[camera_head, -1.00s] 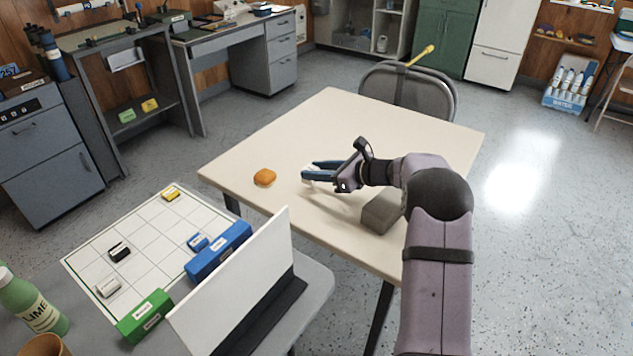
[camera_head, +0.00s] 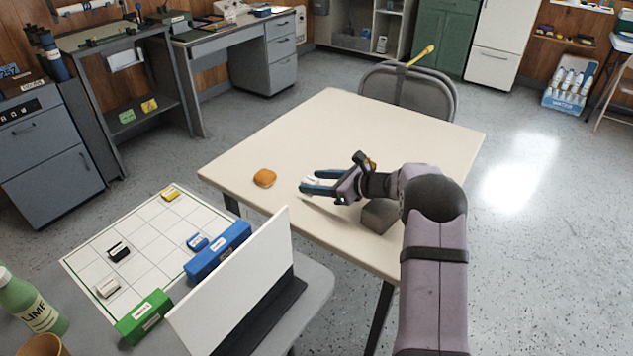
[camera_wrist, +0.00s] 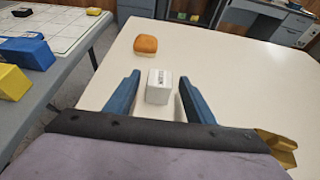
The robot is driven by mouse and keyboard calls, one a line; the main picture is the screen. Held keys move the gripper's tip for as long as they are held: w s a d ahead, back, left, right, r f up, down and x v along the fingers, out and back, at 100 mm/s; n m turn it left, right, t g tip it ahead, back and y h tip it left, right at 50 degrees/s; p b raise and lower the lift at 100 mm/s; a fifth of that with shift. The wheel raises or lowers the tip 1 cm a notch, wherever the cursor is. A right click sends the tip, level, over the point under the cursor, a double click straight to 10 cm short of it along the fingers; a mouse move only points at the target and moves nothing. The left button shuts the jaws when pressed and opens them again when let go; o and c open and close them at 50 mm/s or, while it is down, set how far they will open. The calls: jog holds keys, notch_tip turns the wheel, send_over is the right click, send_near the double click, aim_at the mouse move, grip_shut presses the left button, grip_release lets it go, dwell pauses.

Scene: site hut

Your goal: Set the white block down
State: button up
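The white block (camera_head: 311,181) is on the cream table (camera_head: 330,120), near its left front part. In the wrist view the white block (camera_wrist: 159,90) stands upright on the tabletop, with a small dark label on its top. My gripper (camera_head: 306,182) is low over the table with its blue fingers on either side of the block. In the wrist view my gripper (camera_wrist: 160,77) is open, with a clear gap between the block and each finger. The block's underside is hidden.
An orange bun (camera_head: 264,178) lies left of the block. A grey-brown block (camera_head: 378,217) sits under my forearm. A lower table holds a white grid board (camera_head: 148,240) with small blocks, a blue box (camera_head: 217,252) and a white panel (camera_head: 240,280). The far tabletop is clear.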

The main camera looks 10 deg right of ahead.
jog(key=shift+r, duration=0.1)
jog(key=shift+r, duration=0.15)
jog(key=v, duration=1.2)
dwell(0.3)
